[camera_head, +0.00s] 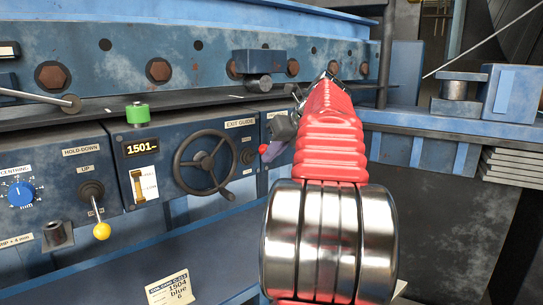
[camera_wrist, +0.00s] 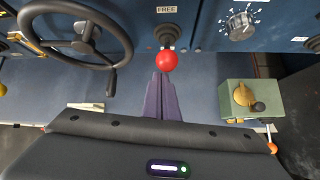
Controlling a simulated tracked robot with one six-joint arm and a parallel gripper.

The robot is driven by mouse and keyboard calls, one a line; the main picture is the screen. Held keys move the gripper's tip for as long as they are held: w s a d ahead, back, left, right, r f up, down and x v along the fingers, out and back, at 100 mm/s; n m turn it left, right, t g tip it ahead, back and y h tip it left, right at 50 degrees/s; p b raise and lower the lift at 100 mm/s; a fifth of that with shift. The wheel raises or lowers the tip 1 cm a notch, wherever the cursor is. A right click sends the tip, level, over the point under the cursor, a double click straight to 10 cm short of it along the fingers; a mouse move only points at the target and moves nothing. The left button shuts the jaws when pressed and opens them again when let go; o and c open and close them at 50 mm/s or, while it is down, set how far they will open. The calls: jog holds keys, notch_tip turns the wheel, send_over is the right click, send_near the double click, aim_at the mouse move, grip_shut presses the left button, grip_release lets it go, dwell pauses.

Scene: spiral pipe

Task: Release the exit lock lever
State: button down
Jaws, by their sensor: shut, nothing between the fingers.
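A lever with a red ball knob (camera_wrist: 166,61) hangs from a dark boot on the blue panel, under a label (camera_wrist: 166,9) reading FREE. Its red knob also shows in the head view (camera_head: 263,149), just left of my red arm. My gripper (camera_wrist: 160,76) is shut and empty, its purple-grey fingers together with their tips right at the lower edge of the knob in the wrist view. I cannot tell whether they touch it. In the head view my arm hides part of the panel around the lever.
A black handwheel (camera_head: 202,164) under the EXIT GUIDE label stands left of the lever. A yellow-knobbed lever (camera_head: 102,230) is further left. A dial (camera_wrist: 240,25) and a green box with a yellow knob (camera_wrist: 250,98) lie to the right in the wrist view.

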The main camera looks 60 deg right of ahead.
jog(key=s+f+v, duration=0.1)
jog(key=v, duration=0.7)
jog(key=shift+s+a+r, duration=0.15)
jog(key=shift+s+a, duration=0.15)
jog(key=shift+a, duration=0.1)
dwell(0.7)
